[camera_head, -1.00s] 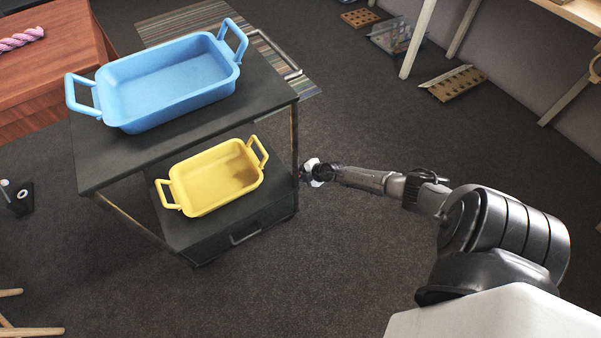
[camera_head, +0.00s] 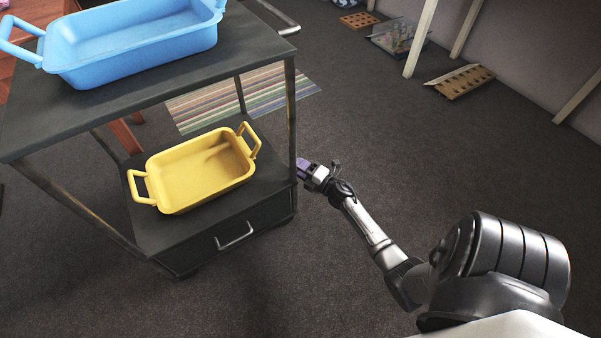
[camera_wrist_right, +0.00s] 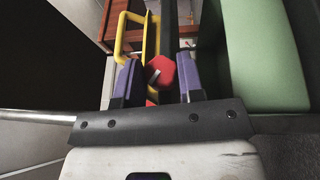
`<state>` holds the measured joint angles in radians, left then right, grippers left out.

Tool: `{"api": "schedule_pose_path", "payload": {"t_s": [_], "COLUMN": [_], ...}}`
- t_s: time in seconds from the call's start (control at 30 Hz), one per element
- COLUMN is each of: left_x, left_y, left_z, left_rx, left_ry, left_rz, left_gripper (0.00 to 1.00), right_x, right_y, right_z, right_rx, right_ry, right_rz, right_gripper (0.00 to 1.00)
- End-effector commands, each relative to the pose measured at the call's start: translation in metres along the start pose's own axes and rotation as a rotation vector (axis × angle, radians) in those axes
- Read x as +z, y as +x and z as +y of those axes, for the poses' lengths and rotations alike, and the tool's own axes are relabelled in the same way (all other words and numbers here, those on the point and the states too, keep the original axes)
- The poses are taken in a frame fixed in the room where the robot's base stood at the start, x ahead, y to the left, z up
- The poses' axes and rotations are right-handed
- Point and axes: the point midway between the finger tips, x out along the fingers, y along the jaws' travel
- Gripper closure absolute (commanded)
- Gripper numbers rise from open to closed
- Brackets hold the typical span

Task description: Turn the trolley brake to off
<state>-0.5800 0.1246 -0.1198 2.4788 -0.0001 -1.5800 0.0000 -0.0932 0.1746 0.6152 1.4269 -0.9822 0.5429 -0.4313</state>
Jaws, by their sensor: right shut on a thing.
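The black trolley (camera_head: 262,62) stands at the left in the head view, with an upper shelf, a lower shelf and a drawer. My right gripper (camera_head: 305,172) is at its right side, close to the lower shelf and a corner post. In the right wrist view its purple fingers (camera_wrist_right: 158,82) are on either side of a red brake knob (camera_wrist_right: 161,72), and the gripper is shut on it. The knob's marking and exact turn cannot be read. It is hidden in the head view. My left gripper is out of view.
A blue basket (camera_head: 135,45) sits on the trolley's upper shelf and a yellow basket (camera_head: 200,178) on the lower. The yellow one's handle (camera_wrist_right: 122,35) shows beyond the fingers. A large green thing (camera_wrist_right: 268,55) lies close on the right. The floor (camera_head: 400,140) is open right of the trolley.

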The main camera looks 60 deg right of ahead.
Motion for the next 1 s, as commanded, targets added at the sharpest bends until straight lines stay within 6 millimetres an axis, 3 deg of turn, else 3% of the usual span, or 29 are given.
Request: {"api": "schedule_pose_path", "payload": {"t_s": [0.5,1.0], "left_x": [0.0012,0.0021], "left_y": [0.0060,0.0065], "left_z": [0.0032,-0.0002], "left_rx": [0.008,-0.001], "left_ry": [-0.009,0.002], "left_rz": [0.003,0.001], "left_gripper": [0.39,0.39], "right_x": [-0.0002,0.0002], "right_y": [0.0022,0.0026], "right_z": [-0.0053,-0.0059], "right_rx": [0.386,0.536], "right_ry": [-0.159,-0.227], "right_rz": [0.003,0.006], "right_gripper": [0.88,0.88]}}
